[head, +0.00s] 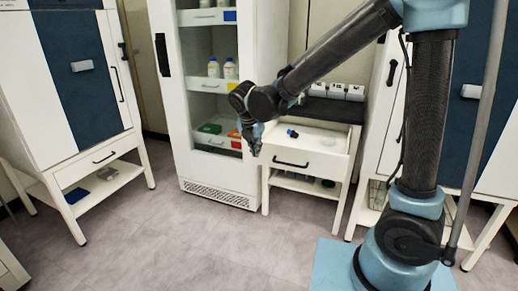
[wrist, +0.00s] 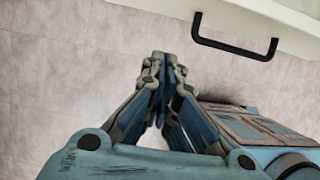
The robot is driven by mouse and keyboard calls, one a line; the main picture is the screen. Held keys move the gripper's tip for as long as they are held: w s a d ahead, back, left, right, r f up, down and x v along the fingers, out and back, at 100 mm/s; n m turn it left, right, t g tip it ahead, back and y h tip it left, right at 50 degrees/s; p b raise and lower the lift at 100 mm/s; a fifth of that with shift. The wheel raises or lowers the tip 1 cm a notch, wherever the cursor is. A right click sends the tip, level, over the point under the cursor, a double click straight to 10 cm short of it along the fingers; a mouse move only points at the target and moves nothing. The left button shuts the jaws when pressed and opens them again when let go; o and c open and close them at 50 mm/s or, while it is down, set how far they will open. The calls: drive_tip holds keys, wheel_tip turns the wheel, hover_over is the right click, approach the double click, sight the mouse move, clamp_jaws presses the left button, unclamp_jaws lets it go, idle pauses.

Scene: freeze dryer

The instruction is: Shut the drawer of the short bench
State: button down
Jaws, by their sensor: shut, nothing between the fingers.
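The short bench (head: 335,110) stands in the middle of the head view, with a dark top. Its white drawer (head: 309,166) is pulled out toward me, and its inside shows from above with a small blue and black item (head: 292,133) in it. A black bar handle (head: 292,164) is on the drawer front; the handle also shows in the wrist view (wrist: 236,47), at upper right. My gripper (head: 254,150) is shut and empty, near the left end of the drawer front. In the wrist view its fingertips (wrist: 161,60) are left of the handle and appear apart from it.
A tall white cabinet (head: 220,195) with shelves of bottles and bins stands left of the bench. A blue-doored unit (head: 85,85) on a white stand is at far left. Another white unit (head: 374,130) stands right of the bench. The grey floor (head: 190,240) in front is clear.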

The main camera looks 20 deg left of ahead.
sight(263, 156)
drive_tip(key=shift+w+d+f, duration=0.15)
drive_tip(key=shift+w+f, duration=1.55)
drive_tip(key=shift+w+d+f, duration=0.15)
drive_tip(key=shift+w+f, duration=1.5)
drive_tip(key=shift+w, duration=0.05)
drive_tip(key=shift+d, duration=0.1)
